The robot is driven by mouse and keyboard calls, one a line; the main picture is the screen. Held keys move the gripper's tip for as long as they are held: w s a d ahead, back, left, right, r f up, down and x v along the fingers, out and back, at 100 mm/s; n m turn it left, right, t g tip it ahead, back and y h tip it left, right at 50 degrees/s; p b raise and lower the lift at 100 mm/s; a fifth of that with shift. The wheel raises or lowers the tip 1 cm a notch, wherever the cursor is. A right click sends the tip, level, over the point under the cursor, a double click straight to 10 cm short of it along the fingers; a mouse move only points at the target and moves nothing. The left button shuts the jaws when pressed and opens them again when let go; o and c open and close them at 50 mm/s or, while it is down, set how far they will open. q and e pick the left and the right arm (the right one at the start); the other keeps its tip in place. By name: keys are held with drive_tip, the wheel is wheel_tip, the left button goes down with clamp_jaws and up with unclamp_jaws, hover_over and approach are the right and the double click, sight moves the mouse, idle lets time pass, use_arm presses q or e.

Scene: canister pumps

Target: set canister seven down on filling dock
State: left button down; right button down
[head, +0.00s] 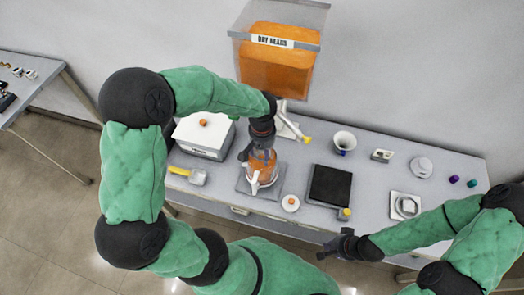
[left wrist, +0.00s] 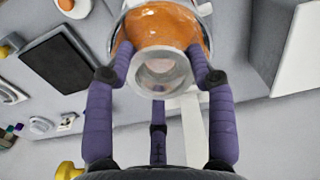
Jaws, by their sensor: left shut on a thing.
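A clear canister (head: 262,168) with orange contents is held in my left gripper (head: 258,152), above or on a grey square plate (head: 245,186) on the table. Its number is not legible, and I cannot tell whether its bottom touches the plate. In the left wrist view the canister (left wrist: 162,22) sits between the purple fingers of my left gripper (left wrist: 163,70), which close on it from both sides. No label reading filling dock is visible. My right gripper (head: 335,246) hangs apart at the table's front edge, dark and small; its finger opening is unclear.
An orange-filled dispenser (head: 275,70) labelled dry beans hangs on the wall behind. A white box (head: 203,135) and yellow-handled scoop (head: 190,174) stand left. Small dishes lie farther right.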

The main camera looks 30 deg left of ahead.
use_arm(q)
drive_tip(key=shift+f+b, duration=0.35)
drive_tip(key=shift+f, duration=0.1)
drive_tip(key=shift+c, duration=1.7)
unclamp_jaws()
wheel_tip(320, 180, up, 12)
